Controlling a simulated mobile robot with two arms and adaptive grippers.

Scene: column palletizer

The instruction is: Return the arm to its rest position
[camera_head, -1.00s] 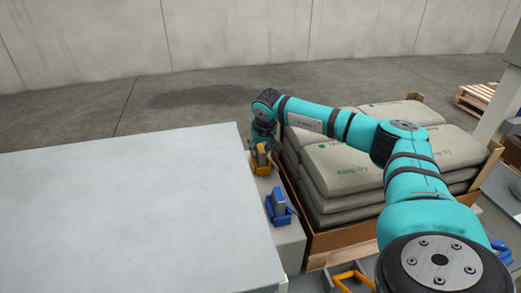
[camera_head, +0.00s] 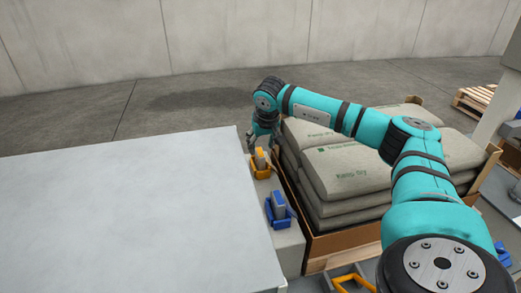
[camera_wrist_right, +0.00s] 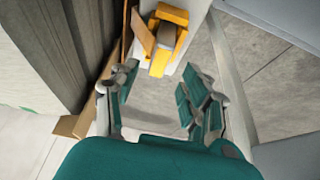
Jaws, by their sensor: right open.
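My right arm (camera_head: 335,115) reaches in from the lower right across the stacked sacks. Its gripper (camera_head: 262,145) points down above the narrow grey ledge, close to a yellow holder with a grey piece in it (camera_head: 261,166). In the right wrist view the gripper (camera_wrist_right: 155,100) has its two teal fingers spread wide with nothing between them. The yellow holder (camera_wrist_right: 170,38) lies beyond the fingertips there, apart from them. My left gripper does not show.
A large pale table top (camera_head: 130,210) fills the left. A blue holder (camera_head: 279,208) sits on the ledge. A wooden pallet (camera_head: 478,100) lies at the far right. The floor behind is clear.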

